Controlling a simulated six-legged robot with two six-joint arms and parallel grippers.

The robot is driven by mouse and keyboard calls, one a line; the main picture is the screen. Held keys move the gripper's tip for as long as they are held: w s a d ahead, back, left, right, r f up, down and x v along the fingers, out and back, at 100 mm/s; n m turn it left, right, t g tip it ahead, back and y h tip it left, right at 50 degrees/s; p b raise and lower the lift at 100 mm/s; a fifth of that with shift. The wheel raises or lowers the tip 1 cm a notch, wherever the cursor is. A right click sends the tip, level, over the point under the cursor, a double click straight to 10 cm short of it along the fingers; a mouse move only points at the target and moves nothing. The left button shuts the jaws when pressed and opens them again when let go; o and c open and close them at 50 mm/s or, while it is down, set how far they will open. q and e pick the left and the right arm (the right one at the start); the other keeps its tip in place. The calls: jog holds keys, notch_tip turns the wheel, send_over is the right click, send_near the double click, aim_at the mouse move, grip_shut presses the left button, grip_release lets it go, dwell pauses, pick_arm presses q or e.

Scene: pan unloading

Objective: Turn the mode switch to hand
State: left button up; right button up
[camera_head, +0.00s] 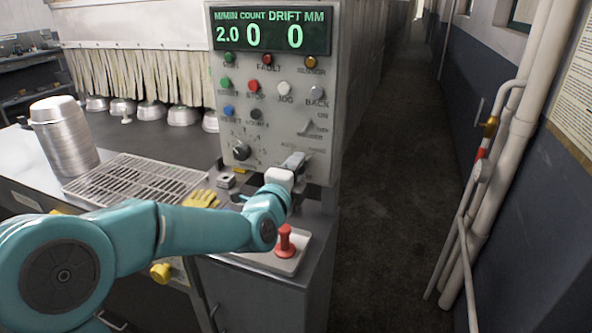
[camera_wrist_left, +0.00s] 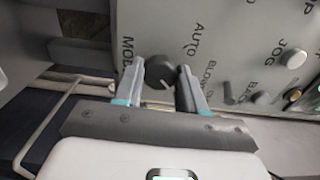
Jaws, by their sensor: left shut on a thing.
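The mode switch is a dark round knob (camera_wrist_left: 159,71) on the grey control panel, between my left fingers in the left wrist view. A pale line shows on its face. The label AUTO is printed above it and part of MODE to its left. My left gripper (camera_wrist_left: 161,66) is shut on this knob, one finger on each side. In the head view my left gripper (camera_head: 296,160) reaches the lower right of the control panel (camera_head: 270,130) and hides the knob. I cannot read clearly which position it points to. My right gripper is not in view.
A speed dial (camera_head: 241,151) and a blower toggle (camera_head: 305,126) sit close by on the panel. Below are a red plunger (camera_head: 285,241) and yellow gloves (camera_head: 201,198). A wire rack (camera_head: 135,180) and stacked pans (camera_head: 64,135) stand left. The aisle at right is clear.

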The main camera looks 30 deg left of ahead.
pick_arm(q)
jog(key=o, duration=1)
jog(key=shift+a+r, duration=0.1)
jog(key=shift+r, duration=0.05)
jog(key=shift+o, duration=0.2)
jog(key=shift+w, duration=0.1)
jog(key=b+v, duration=0.1)
jog(key=v, duration=1.5)
jog(key=shift+b, duration=0.35)
